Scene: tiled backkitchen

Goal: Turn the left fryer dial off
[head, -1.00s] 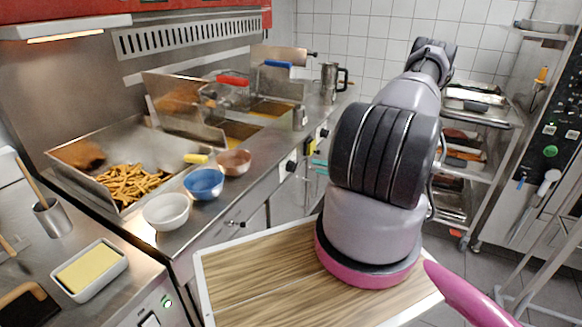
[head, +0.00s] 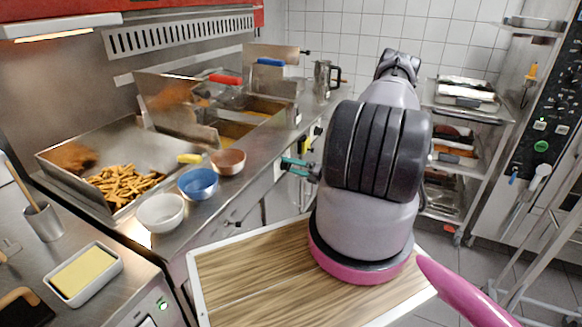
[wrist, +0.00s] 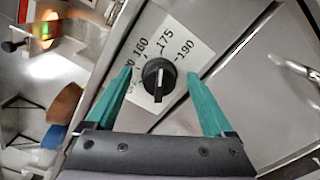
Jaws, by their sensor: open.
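The black dial (wrist: 158,77) sits on a white scale plate with 160, 175 and 190 readable in the wrist view. A pale pointer line runs along its knob. My gripper (wrist: 160,74) is open, with one teal finger on each side of the dial; I cannot tell whether they touch it. In the head view my gripper (head: 287,167) is at the fryer front panel, below the fryer with the red-handled basket (head: 225,79). It covers the dial there, and part of the white plate (head: 278,170) shows.
Another dial (head: 318,130) is farther along the panel. White, blue (head: 198,183) and copper bowls stand on the counter edge above. A wooden board (head: 255,275) is in front of me. A tray rack (head: 465,120) stands behind my arm at right.

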